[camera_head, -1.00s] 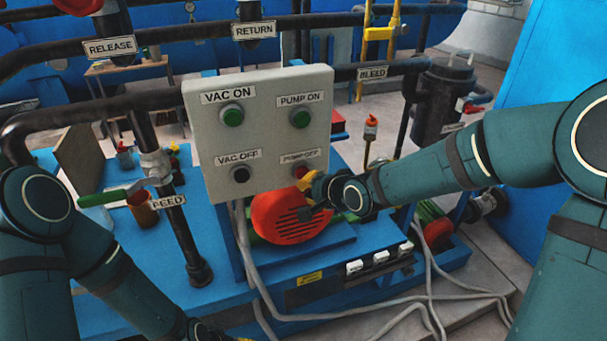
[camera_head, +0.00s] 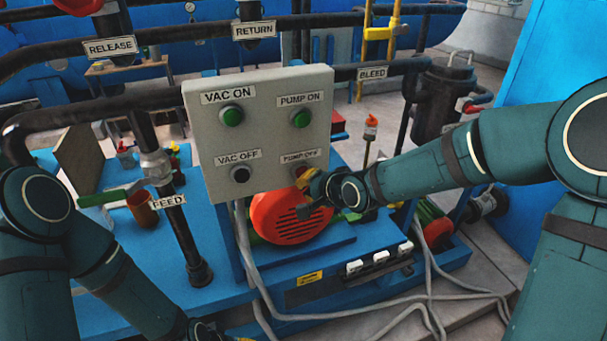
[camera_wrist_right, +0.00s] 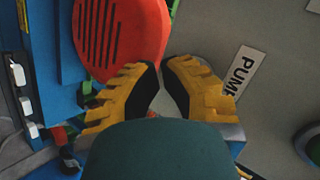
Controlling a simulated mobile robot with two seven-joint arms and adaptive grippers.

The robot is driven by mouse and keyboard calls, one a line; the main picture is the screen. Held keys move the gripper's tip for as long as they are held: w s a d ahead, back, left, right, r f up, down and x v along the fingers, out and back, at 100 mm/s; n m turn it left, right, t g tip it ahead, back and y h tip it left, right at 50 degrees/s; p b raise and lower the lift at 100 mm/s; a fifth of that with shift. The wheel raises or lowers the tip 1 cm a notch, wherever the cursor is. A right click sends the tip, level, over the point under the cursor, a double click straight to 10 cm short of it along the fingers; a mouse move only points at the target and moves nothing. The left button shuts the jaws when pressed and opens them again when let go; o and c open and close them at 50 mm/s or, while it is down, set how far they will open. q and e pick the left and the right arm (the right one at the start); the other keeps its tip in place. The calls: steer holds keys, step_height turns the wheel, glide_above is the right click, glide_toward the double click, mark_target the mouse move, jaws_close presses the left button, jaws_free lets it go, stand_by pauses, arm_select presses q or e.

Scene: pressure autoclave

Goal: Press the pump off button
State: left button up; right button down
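The pale control panel (camera_head: 270,135) faces me in the head view. The PUMP OFF label (camera_head: 299,155) is at its lower right, and the button below it is almost wholly hidden by my right gripper (camera_head: 306,186). The gripper's tips are at the button's place; I cannot tell whether they touch it. In the right wrist view my right gripper (camera_wrist_right: 162,65) has its yellow fingers drawn together at the tips, with nothing seen between them. The button does not show there. My left gripper (camera_head: 205,330) is only partly in view at the bottom edge.
The green PUMP ON button (camera_head: 301,118), the green VAC ON button (camera_head: 232,116) and the black VAC OFF button (camera_head: 240,174) are on the same panel. An orange-red motor cover (camera_head: 290,217) is just below my right gripper. Grey cables (camera_head: 245,270) hang beneath the panel.

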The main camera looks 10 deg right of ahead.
steer(key=shift+w+a, duration=0.1)
steer(key=shift+w, duration=0.35)
stand_by(0.6)
steer(key=shift+s, duration=0.1)
steer(key=shift+s+d, duration=0.2)
steer(key=shift+s, duration=0.6)
steer(key=shift+s+d, duration=0.25)
steer(key=shift+s, duration=1)
steer(key=shift+s+d, duration=0.2)
steer(key=shift+s, duration=1)
